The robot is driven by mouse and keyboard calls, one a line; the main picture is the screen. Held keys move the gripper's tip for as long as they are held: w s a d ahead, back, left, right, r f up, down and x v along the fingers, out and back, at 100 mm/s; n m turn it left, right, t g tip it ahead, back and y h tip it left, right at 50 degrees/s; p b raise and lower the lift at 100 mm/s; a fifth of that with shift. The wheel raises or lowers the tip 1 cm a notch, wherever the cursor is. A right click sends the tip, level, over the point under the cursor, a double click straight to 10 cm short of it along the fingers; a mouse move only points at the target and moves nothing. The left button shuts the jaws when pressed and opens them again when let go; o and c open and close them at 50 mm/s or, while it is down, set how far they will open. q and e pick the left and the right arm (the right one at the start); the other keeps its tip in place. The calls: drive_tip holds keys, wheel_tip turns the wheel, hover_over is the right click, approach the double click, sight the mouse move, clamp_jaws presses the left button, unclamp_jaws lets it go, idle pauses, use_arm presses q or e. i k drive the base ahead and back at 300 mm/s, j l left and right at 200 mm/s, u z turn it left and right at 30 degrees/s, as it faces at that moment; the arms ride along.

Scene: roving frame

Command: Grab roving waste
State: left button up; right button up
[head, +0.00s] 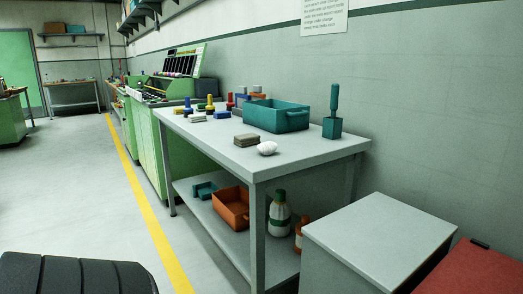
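A white, rounded, fluffy-looking lump (267,148), which looks like the roving waste, lies on the near part of the grey table (290,165), close to its front edge. A small grey-brown stacked block (246,140) lies just behind it to the left. Neither of my grippers shows in the head view, so I cannot see what they hold. A dark ribbed shape at the bottom left may be part of my body.
A teal bin (276,115), a teal brush holder (332,127) and several bobbins stand on the table. An orange bin (231,208) and bottles are on the lower shelf. A grey box (380,235) and a red surface (475,270) are at right. The left floor is clear.

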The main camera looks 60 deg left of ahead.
sight(268, 148)
drive_tip(key=u, duration=1.65)
drive_tip(key=j+z, duration=0.1)
drive_tip(key=z, duration=0.25)
drive_tip(key=j+z, duration=0.1)
drive_tip(key=z, duration=0.3)
drive_tip(key=j+z, duration=0.15)
drive_tip(key=z, duration=0.2)
drive_tip(key=j+z, duration=0.25)
drive_tip(key=k+j+z, duration=0.1)
drive_tip(key=j+z, duration=0.15)
drive_tip(key=j, duration=0.2)
drive_tip(key=k+j+z, duration=0.1)
drive_tip(key=j+z, duration=0.15)
drive_tip(key=k+j+z, duration=0.1)
drive_tip(key=j, duration=0.3)
drive_tip(key=k+j+z, duration=0.1)
drive_tip(key=k+j, duration=0.15)
drive_tip(key=j, duration=0.15)
drive_tip(key=k+j, duration=0.2)
drive_tip(key=j, duration=0.15)
drive_tip(key=i+z, duration=0.05)
